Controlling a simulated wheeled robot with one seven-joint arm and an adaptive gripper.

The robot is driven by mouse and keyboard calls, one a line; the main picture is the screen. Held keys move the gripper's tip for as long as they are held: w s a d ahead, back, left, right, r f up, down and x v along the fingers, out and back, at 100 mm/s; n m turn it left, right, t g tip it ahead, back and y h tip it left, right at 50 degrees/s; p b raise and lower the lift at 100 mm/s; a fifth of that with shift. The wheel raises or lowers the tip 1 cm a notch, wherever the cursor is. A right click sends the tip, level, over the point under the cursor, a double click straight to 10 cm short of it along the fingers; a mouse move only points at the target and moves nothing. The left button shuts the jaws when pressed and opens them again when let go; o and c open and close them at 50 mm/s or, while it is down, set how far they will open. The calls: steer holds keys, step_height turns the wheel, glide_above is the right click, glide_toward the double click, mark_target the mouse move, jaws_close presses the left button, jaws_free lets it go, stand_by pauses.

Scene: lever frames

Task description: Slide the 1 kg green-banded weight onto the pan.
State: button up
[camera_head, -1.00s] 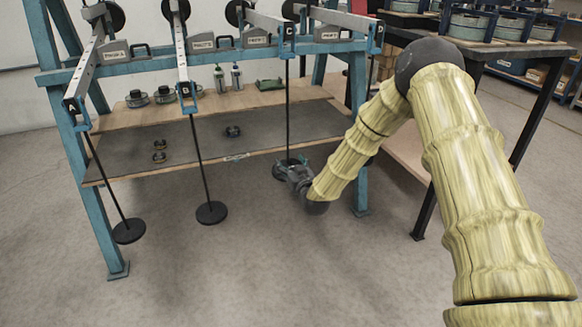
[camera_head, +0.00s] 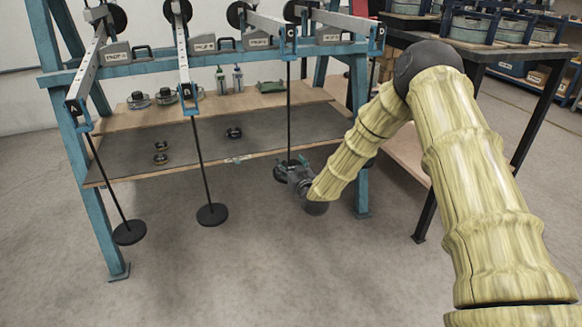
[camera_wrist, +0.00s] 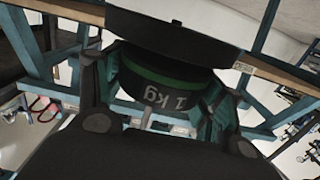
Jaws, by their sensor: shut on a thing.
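The green-banded weight (camera_wrist: 160,88), dark and marked 1 kg, is between the fingers of my gripper (camera_wrist: 160,100) in the wrist view. My gripper is shut on it. A wide disc with a dark rim (camera_wrist: 172,35), seemingly the pan, lies close above the weight in that picture and hides part of it; I cannot tell whether they touch. In the head view my gripper (camera_head: 292,173) is at the foot of the third hanging rod, by its dark pan (camera_head: 280,176). The weight cannot be made out there.
Two other pans (camera_head: 129,232) (camera_head: 212,214) hang to the left on rods. The blue frame's leg (camera_head: 361,190) stands just right of my gripper. The shelf (camera_head: 110,168) behind holds several small weights. A dark table (camera_head: 490,60) stands at the right.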

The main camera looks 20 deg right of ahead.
steer(key=shift+w+r, duration=0.15)
steer(key=shift+w, duration=0.8)
stand_by(0.5)
steer(key=shift+f, duration=0.4)
stand_by(0.7)
steer(key=o, duration=1.6)
steer(key=shift+r, duration=0.1)
steer(key=shift+s+f, duration=0.1)
steer(key=shift+f, duration=0.1)
